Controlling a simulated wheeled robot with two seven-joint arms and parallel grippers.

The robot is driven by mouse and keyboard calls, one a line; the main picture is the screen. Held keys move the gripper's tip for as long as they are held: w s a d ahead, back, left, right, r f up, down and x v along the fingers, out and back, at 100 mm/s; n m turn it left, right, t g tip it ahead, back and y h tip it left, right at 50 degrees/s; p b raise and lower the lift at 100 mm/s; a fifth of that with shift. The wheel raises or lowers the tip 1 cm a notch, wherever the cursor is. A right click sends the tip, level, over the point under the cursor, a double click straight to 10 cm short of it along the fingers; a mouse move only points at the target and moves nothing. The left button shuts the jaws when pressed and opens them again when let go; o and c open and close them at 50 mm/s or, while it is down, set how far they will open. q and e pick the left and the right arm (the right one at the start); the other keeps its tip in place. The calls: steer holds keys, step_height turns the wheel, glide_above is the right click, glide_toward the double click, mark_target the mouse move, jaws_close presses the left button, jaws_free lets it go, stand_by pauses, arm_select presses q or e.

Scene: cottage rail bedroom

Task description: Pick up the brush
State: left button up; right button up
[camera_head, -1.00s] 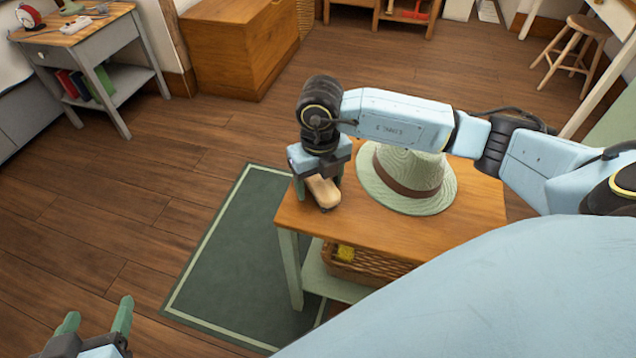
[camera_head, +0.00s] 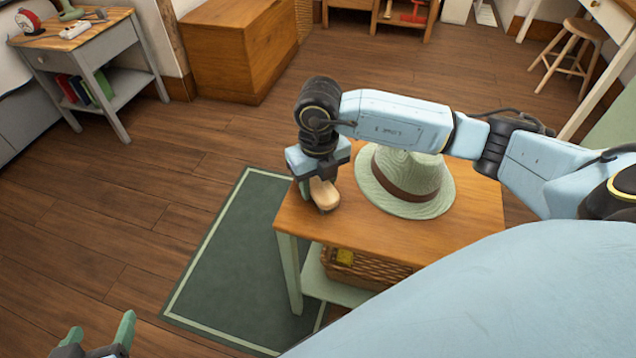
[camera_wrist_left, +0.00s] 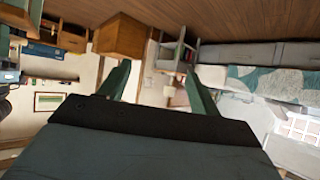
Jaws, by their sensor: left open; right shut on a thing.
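The brush (camera_head: 325,195) has a pale wooden back with a dark underside. It is at the left corner of the small wooden table (camera_head: 345,233). My right gripper (camera_head: 322,183) points down over it and is shut on it. The gripper hides the far part of the brush, and I cannot tell whether the brush still touches the tabletop. My left gripper (camera_head: 100,340) is at the bottom left of the head view, open and empty, away from the table. Its two green fingers (camera_wrist_left: 160,85) stand apart in the left wrist view.
A green hat (camera_head: 410,180) with a brown band sits on the table beside the brush. A wicker basket (camera_head: 370,270) is on the shelf below. A green rug (camera_head: 235,265) lies left of the table. A wooden chest (camera_head: 235,50) and a grey side table (camera_head: 105,60) stand behind.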

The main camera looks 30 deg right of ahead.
mark_target(318, 181)
step_height(318, 181, up, 8)
steer(key=p, duration=0.3)
arm_select(q)
steer(key=s+a+f+g+y, duration=0.2)
steer(key=s+a+f+g, duration=0.3)
steer(key=s, duration=0.5)
steer(key=shift+f+n+g, duration=0.3)
steer(key=shift+f+g, duration=0.95)
steer(key=shift+g, duration=0.25)
arm_select(e)
steer(key=shift+r, duration=0.65)
arm_select(q)
steer(key=shift+s, duration=0.1)
